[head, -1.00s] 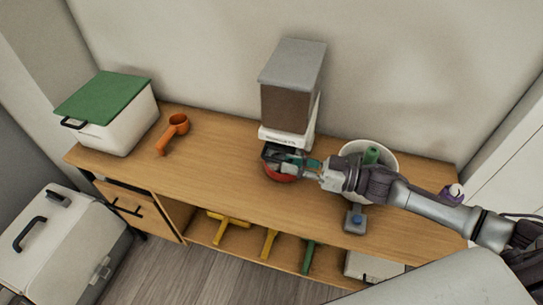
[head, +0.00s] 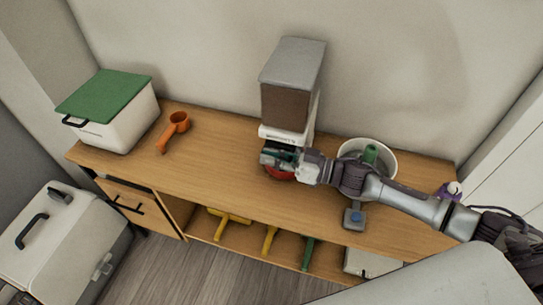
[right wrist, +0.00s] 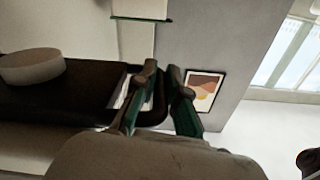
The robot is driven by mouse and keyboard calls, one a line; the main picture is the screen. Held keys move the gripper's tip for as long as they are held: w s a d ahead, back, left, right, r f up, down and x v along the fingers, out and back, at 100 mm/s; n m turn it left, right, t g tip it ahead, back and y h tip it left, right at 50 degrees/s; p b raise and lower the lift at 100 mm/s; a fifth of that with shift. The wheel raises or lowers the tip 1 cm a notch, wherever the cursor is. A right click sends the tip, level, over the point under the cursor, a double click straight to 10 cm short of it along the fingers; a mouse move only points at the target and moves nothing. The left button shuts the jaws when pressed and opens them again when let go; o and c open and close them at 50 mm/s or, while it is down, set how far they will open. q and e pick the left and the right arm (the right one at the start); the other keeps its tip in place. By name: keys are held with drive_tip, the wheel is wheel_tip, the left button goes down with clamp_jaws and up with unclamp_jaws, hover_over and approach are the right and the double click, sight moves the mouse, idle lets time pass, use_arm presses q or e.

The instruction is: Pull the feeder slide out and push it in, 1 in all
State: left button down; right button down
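The feeder (head: 290,100) stands against the wall on the wooden counter, with a grey lid, brown hopper and white base. A red bowl (head: 282,174) sits below its front, partly hidden by my right gripper (head: 276,158). In the right wrist view the two fingers (right wrist: 163,85) stand close together. The dark looped end of the feeder slide (right wrist: 160,106) lies between them, one finger inside the loop and one outside. The right gripper looks shut on this loop; the contact is partly hidden. The left gripper is not in view.
A white pot (head: 385,155) with a green object inside and a small grey block with a blue button (head: 355,216) stand near my right arm. An orange scoop (head: 174,132) and a green-lidded white box (head: 110,112) are at left. The counter between scoop and feeder is clear.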

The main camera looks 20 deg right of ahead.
drive_tip(key=s+a+p, duration=0.2)
drive_tip(key=s, duration=0.1)
idle(0.4)
drive_tip(key=shift+w, duration=0.1)
drive_tip(key=c, duration=1.5)
unclamp_jaws()
drive_tip(key=shift+d, duration=0.1)
drive_tip(key=v, duration=1.2)
